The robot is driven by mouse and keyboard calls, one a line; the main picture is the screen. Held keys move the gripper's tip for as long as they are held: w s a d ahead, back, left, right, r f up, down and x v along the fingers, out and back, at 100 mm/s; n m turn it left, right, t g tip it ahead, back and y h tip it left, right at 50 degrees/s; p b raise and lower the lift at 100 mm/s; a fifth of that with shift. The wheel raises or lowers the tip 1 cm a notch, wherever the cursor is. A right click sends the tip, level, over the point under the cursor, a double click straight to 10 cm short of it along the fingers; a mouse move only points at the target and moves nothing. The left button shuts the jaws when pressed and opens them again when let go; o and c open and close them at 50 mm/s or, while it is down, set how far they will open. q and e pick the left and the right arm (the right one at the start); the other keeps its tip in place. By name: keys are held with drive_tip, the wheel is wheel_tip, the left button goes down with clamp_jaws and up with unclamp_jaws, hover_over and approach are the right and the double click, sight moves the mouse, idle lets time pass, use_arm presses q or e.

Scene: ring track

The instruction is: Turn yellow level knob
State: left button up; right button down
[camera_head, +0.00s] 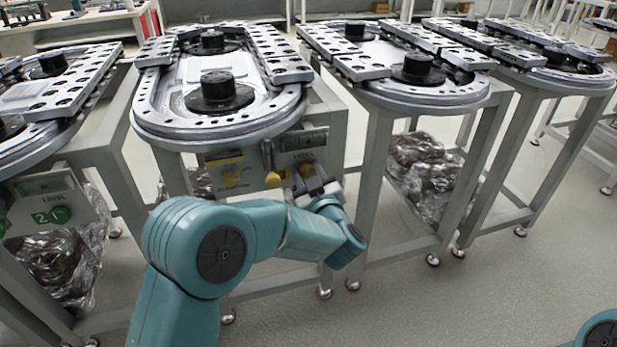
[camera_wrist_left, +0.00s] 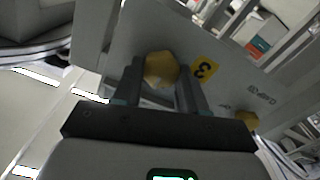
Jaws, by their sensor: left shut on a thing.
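A grey control panel (camera_head: 297,143) with LEVEL lettering hangs under the front of the second ring track. My left gripper (camera_head: 317,187) is at the right knob. The other yellow knob (camera_wrist_left: 247,119) is free, to the right. My right gripper is out of view.
The oval ring track (camera_head: 215,119) stands on a grey frame above the panel. Similar tracks stand on both sides. Another panel with green knobs (camera_head: 50,215) is at left. Wrapped bundles (camera_head: 425,170) lie on low shelves.

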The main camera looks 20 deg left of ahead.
use_arm(q)
drive_tip(key=shift+f+n+b, duration=0.3)
drive_tip(key=shift+n+b, duration=0.4)
drive_tip(key=shift+b, duration=0.05)
drive_tip(key=n+b, duration=0.3)
drive_tip(key=shift+s+f+n+b, duration=0.1)
drive_tip(key=shift+n+b, duration=0.2)
drive_tip(key=shift+b, duration=0.05)
drive_tip(key=n+b, duration=0.3)
drive_tip(key=shift+n+b, duration=0.3)
drive_tip(key=shift+n, duration=0.1)
drive_tip(key=shift+n+b, duration=0.75)
drive_tip(key=shift+n, duration=0.25)
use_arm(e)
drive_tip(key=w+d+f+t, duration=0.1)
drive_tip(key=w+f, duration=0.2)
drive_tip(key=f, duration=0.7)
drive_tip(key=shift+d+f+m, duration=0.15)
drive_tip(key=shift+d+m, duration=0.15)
use_arm(q)
drive_tip(key=o, duration=1.1)
drive_tip(key=shift+r, duration=0.2)
drive_tip(key=shift+c, duration=0.2)
drive_tip(key=shift+s, duration=0.1)
